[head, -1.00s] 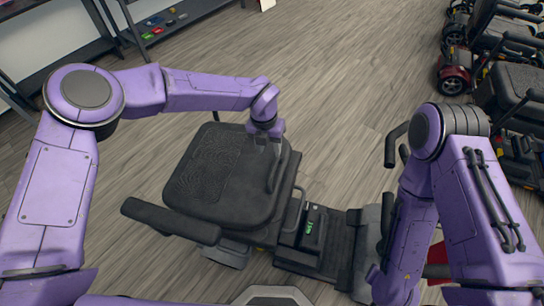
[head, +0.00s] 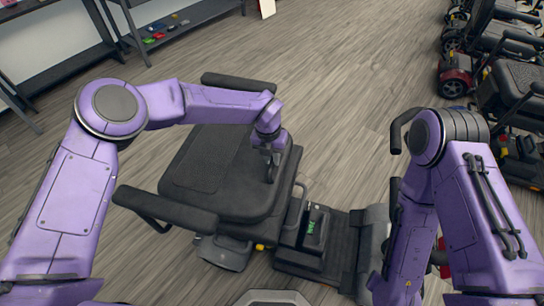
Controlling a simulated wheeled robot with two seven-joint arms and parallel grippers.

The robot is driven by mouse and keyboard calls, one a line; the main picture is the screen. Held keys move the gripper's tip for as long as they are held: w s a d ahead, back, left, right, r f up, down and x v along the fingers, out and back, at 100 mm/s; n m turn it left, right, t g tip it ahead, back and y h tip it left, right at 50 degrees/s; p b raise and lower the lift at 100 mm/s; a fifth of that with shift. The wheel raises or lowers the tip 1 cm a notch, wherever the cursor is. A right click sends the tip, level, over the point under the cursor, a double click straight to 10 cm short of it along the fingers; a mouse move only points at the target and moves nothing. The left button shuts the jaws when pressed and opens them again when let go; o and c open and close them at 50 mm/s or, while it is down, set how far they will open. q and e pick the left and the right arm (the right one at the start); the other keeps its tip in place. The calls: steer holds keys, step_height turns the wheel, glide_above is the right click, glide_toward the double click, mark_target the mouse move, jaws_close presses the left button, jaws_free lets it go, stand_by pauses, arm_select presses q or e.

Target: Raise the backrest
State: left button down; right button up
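The scooter's dark seat and backrest (head: 205,165) are in the middle left of the head view. The padded backrest lies over the seat, folded low or only slightly tilted; its exact angle is hard to tell. My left gripper (head: 270,166) is at the backrest's right edge, pointing down, its fingers against or around that edge. Their opening is too small to make out. The near armrest (head: 165,210) sticks out at the lower left, and the far armrest (head: 238,82) shows beyond my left forearm. My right gripper is out of view; only its arm shows.
The scooter's floor deck (head: 335,250) and a black box with a green display (head: 312,228) lie right of the seat. A black handlebar loop (head: 397,132) stands beside my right arm. More scooters (head: 505,85) line the right; shelves (head: 175,30) stand at upper left. Floor beyond is clear.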

arm_select(q)
steer(key=shift+w+a+r+p, duration=0.1)
steer(key=shift+a+r+p, duration=0.05)
steer(key=shift+r+p, duration=0.15)
steer(key=shift+w+a+r+p, duration=0.1)
steer(key=shift+r+p, duration=0.05)
steer(key=shift+r, duration=0.2)
steer(key=w+a+r+h+p, duration=0.1)
steer(key=a+r+h+p, duration=0.1)
steer(key=a+r, duration=0.4)
steer(key=w+a+r+g+h+p, duration=0.1)
steer(key=w+a+r+h+p, duration=0.1)
steer(key=a+r, duration=0.5)
steer(key=shift+w+a+r+h, duration=0.25)
steer(key=shift+r+h, duration=0.45)
steer(key=shift+r, duration=0.45)
steer(key=c, duration=1.1)
jaws_free()
steer(key=shift+o, duration=0.2)
steer(key=b+v, duration=0.1)
steer(key=v, duration=0.9)
steer(key=shift+w+a+g+b, duration=0.25)
steer(key=shift+w+g+b, duration=0.05)
steer(key=shift+b, duration=0.1)
